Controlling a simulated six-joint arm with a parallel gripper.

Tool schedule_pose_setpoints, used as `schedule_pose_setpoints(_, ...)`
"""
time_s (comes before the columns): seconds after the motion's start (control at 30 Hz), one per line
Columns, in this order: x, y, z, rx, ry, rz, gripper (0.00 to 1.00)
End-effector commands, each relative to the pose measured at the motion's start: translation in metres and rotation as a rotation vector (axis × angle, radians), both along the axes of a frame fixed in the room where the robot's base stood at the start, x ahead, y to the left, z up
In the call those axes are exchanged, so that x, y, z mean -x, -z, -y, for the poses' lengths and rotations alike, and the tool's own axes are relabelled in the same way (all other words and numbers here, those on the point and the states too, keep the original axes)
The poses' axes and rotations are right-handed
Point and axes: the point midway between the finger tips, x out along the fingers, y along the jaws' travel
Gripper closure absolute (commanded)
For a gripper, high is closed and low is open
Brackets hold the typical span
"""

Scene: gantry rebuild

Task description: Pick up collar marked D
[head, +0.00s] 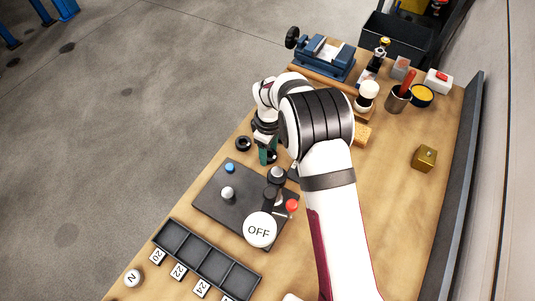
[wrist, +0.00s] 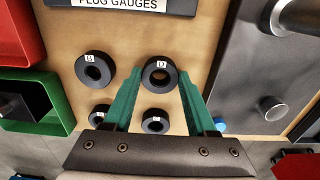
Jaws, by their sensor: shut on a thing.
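The collar marked D (wrist: 149,80) is a black ring with a white letter tag. In the wrist view it sits between the tips of my gripper's two teal fingers (wrist: 160,78). My gripper is shut on it, with a finger at its left and right sides. I cannot tell whether it is clear of the table. In the head view my gripper (head: 266,152) is low over the bench, left of my arm; the fingers partly hide what they hold. Another black collar (wrist: 83,72) lies to the left, and two more (wrist: 155,127) lie nearer the gripper body.
A dark plate with knobs and an OFF button (head: 260,230) lies in front of the gripper. A divided black tray (head: 207,256) is nearer. A blue vise (head: 322,60) stands at the back. Red and green bins (wrist: 38,98) are left in the wrist view.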

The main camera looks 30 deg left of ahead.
Motion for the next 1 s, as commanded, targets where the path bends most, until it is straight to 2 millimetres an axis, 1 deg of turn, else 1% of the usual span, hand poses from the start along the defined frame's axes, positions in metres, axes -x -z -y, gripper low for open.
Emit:
schedule_pose_setpoints(0.03,0.000,0.000,0.000,0.000,0.000,0.000,0.91)
schedule_pose_setpoints(0.1,0.000,0.000,0.000,0.000,0.000,0.000,1.00)
schedule_pose_setpoints(0.2,0.000,-0.001,0.000,-0.001,0.000,0.001,1.00)
schedule_pose_setpoints(0.27,-0.001,-0.007,-0.001,-0.002,-0.001,0.003,1.00)
schedule_pose_setpoints(0.6,-0.001,-0.055,-0.001,-0.002,-0.001,0.003,1.00)
schedule_pose_setpoints(0.73,-0.001,-0.070,-0.001,-0.002,0.000,0.002,1.00)
schedule_pose_setpoints(0.83,0.000,-0.075,0.000,-0.001,0.001,0.000,1.00)
schedule_pose_setpoints(1.0,0.000,-0.076,0.000,0.000,0.000,0.000,1.00)
